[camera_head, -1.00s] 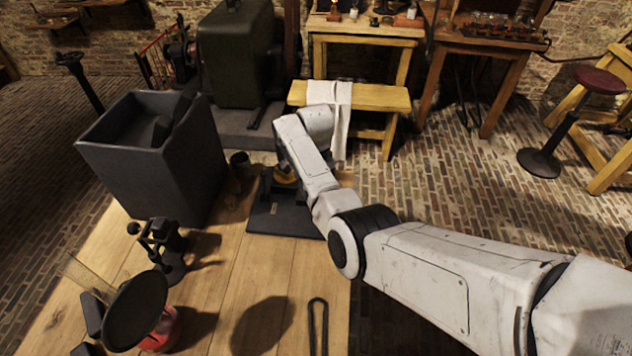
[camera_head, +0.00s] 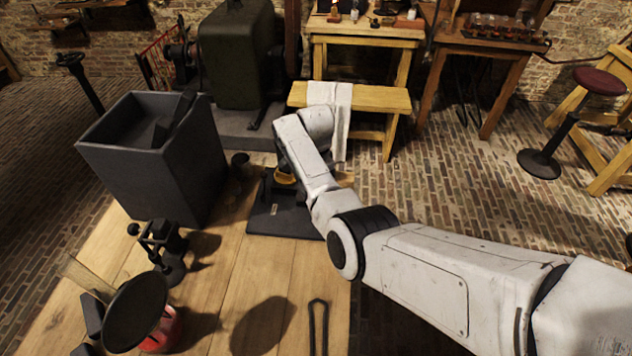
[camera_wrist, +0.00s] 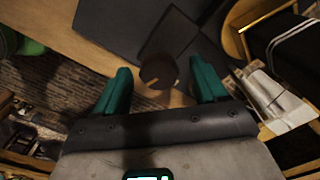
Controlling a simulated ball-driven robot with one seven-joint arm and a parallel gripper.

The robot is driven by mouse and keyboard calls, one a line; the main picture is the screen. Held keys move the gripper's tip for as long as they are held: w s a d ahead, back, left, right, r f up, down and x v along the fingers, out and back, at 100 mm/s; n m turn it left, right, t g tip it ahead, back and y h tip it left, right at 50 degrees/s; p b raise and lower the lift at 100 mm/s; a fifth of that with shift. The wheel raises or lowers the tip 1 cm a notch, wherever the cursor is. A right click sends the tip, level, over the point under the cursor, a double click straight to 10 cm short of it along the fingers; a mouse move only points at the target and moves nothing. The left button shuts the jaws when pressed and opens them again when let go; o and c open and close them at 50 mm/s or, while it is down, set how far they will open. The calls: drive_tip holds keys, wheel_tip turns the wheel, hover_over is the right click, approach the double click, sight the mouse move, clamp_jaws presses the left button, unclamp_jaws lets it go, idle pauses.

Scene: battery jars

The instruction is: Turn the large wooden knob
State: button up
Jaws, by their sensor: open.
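A round brown knob (camera_wrist: 158,71) shows in the wrist view, beside a large dark grey surface. My gripper (camera_wrist: 161,88) is open, with one green finger on each side of the knob in that picture. I cannot tell whether either finger touches it or how deep the knob sits between them. In the head view, a small dark round piece (camera_head: 240,159) beside the grey box may be the same knob. My gripper's fingers are hidden there behind my white arm.
A tall grey open box (camera_head: 160,165) stands at the left. A dark base plate (camera_head: 285,222) lies under my arm. A small black stand (camera_head: 162,247) and a black disc (camera_head: 135,312) are nearer. The wooden tabletop (camera_head: 225,270) has bare room between them.

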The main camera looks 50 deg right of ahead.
wheel_tip(320, 180, up, 11)
drive_tip(key=b, duration=0.1)
idle(0.6)
drive_tip(key=shift+f, duration=0.15)
drive_tip(key=s+a+f+n, duration=0.2)
drive_tip(key=s+f, duration=0.2)
drive_tip(key=s, duration=0.1)
drive_tip(key=s+a+f+n, duration=0.2)
drive_tip(key=s+f+n, duration=0.1)
drive_tip(key=s+f, duration=0.1)
drive_tip(key=s+a+f+n+h, duration=0.1)
drive_tip(key=s+a+f+n, duration=0.1)
drive_tip(key=s, duration=0.4)
drive_tip(key=shift+s+a+f+n, duration=0.1)
drive_tip(key=shift+a+f+n, duration=0.1)
drive_tip(key=shift+f+n, duration=0.25)
drive_tip(key=shift+a+f+n, duration=0.15)
drive_tip(key=shift+f+n, duration=0.1)
drive_tip(key=shift+f, duration=0.4)
drive_tip(key=s+a+n, duration=0.5)
drive_tip(key=s, duration=0.4)
drive_tip(key=s+a+n+t+b, duration=0.1)
drive_tip(key=s+a+n, duration=0.4)
drive_tip(key=s, duration=0.5)
drive_tip(key=shift+s+a+f+y, duration=0.15)
drive_tip(key=shift+a+y, duration=0.15)
drive_tip(key=shift+y, duration=0.1)
drive_tip(key=shift+c, duration=0.3)
